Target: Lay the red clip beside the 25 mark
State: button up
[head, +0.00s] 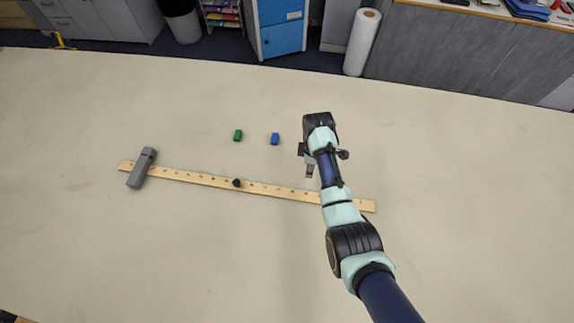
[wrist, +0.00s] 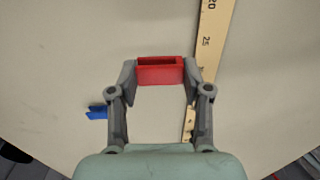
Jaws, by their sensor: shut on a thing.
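The red clip (wrist: 160,72) is between the two fingertips of my gripper (wrist: 159,76), which is shut on it. The wooden ruler (wrist: 207,52) runs just right of the clip in the wrist view, with the 25 mark (wrist: 206,41) a little beyond and right of the clip. A gap of table shows between clip and ruler; I cannot tell the clip's height above the cloth. In the head view my gripper (head: 309,173) is by the far side of the ruler (head: 200,179), near its right part. The red clip is hidden there.
A green clip (head: 238,135) and a blue clip (head: 275,139) lie beyond the ruler. A grey block (head: 142,167) lies across its left end, and a small black piece (head: 237,183) sits near its middle. The surrounding cloth table (head: 150,260) is largely clear.

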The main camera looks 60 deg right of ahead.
jog(key=shift+s+d+f+b, duration=0.1)
jog(key=shift+f+b, duration=0.35)
jog(key=shift+f, duration=0.05)
notch_tip(320, 180, down, 6)
jog(key=b, duration=0.5)
jog(key=shift+r+b, duration=0.25)
jog(key=shift+b, duration=0.15)
jog(key=shift+r+p, duration=0.1)
jog(key=shift+p, duration=0.65)
dwell(0.6)
jog(key=shift+f, duration=0.35)
dwell(0.4)
jog(key=o, duration=0.8)
jog(key=shift+r, duration=0.1)
